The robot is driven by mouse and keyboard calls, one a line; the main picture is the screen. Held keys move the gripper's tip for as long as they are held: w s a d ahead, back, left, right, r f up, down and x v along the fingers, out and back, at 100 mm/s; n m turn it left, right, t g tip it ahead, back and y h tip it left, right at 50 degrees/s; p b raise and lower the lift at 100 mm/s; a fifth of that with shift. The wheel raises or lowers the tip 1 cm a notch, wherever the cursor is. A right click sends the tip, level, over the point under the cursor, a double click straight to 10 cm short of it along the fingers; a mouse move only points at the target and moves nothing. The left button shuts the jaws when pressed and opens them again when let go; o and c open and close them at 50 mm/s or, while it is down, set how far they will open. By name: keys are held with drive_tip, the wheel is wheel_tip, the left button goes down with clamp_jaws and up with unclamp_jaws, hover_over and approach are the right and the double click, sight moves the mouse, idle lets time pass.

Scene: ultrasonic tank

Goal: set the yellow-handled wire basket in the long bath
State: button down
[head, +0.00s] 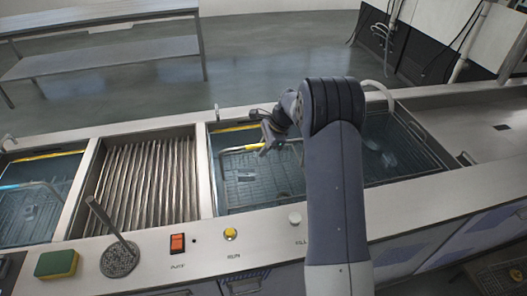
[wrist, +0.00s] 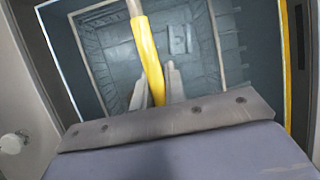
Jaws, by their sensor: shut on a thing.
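The wire basket (head: 240,188) has a yellow handle (wrist: 148,60) and holds small grey parts. It is inside the outline of the middle water-filled bath (head: 215,143), which has a yellow strip along its far wall. My gripper (head: 268,141) is over this bath, shut on the yellow handle. In the wrist view the fingers (wrist: 155,92) close around the handle's lower end, with the basket (wrist: 120,45) below. I cannot tell whether the basket touches the bath floor. My arm hides part of the bath's right side and whether it joins the right-hand water area (head: 400,150).
A ribbed drain section (head: 145,180) separates the middle bath from a left bath holding a basket with a blue handle (head: 22,186). The front ledge carries a sponge (head: 56,263), a round drain with a rod (head: 120,258), a red switch (head: 177,243) and a yellow button (head: 230,233).

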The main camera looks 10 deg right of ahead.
drive_tip(key=shift+f, duration=0.8)
drive_tip(key=c, duration=1.5)
unclamp_jaws()
drive_tip(key=shift+f, duration=0.15)
drive_tip(key=shift+o, duration=0.2)
drive_tip(key=b+v, duration=0.1)
drive_tip(key=v, duration=1.1)
